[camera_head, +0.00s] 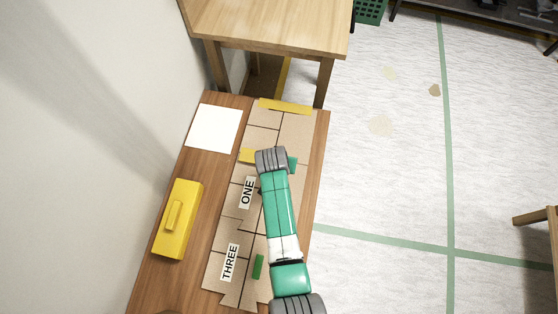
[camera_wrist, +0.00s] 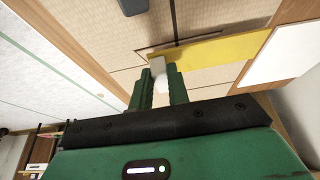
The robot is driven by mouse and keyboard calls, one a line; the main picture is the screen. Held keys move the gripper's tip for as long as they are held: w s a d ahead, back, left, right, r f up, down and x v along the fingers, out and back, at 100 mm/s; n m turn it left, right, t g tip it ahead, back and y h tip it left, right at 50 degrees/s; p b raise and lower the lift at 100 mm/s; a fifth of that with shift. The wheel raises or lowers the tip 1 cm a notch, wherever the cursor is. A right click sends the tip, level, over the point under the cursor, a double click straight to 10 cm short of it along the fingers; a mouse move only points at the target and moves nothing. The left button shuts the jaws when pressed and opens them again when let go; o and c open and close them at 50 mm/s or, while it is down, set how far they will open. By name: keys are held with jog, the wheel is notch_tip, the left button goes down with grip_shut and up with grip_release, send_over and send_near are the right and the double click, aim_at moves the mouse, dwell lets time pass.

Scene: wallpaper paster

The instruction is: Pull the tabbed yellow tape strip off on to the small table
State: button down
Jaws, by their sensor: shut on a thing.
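A yellow tape strip (camera_wrist: 225,50) lies across the tan panel (camera_wrist: 205,22) in the wrist view. A pale grey tab (camera_wrist: 156,64) is at its near end. My gripper (camera_wrist: 158,80) is shut on this tab, with a small white rounded piece between the green fingers. In the head view, only a short end of the strip (camera_head: 246,155) shows left of my arm; the wrist hides the rest and the fingers. Another yellow strip (camera_head: 286,106) lies across the panel's far end. I cannot tell which table is the small one.
The brown bench (camera_head: 172,268) also holds a white sheet (camera_head: 214,128) and a yellow box with a handle (camera_head: 178,218). A light wooden table (camera_head: 275,28) stands beyond it. Green pieces (camera_head: 258,267) lie on the panel. The floor at the right is mostly open.

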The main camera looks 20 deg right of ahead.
jog(key=shift+r, duration=0.2)
notch_tip(320, 180, up, 4)
jog(key=p, duration=0.4)
jog(key=shift+r, duration=0.1)
dwell(0.5)
jog(key=w+a+r+n+y, duration=0.1)
jog(key=a+r+n+y, duration=0.2)
jog(key=a+r+n, duration=0.85)
jog(key=s+a+r+m+p, duration=0.1)
jog(key=s+r+p, duration=0.2)
jog(key=r+p, duration=0.8)
jog(key=s+a+r+m+p, duration=0.1)
jog(key=s+r+m+p, duration=0.1)
jog(key=r+p, duration=0.9)
jog(key=s+a+r+m+p, duration=0.1)
jog(key=s+r+p, duration=0.2)
jog(key=r+p, duration=0.9)
jog(key=shift+s+a+r+t, duration=0.3)
jog(key=shift+s+r, duration=0.05)
jog(key=shift+r, duration=0.35)
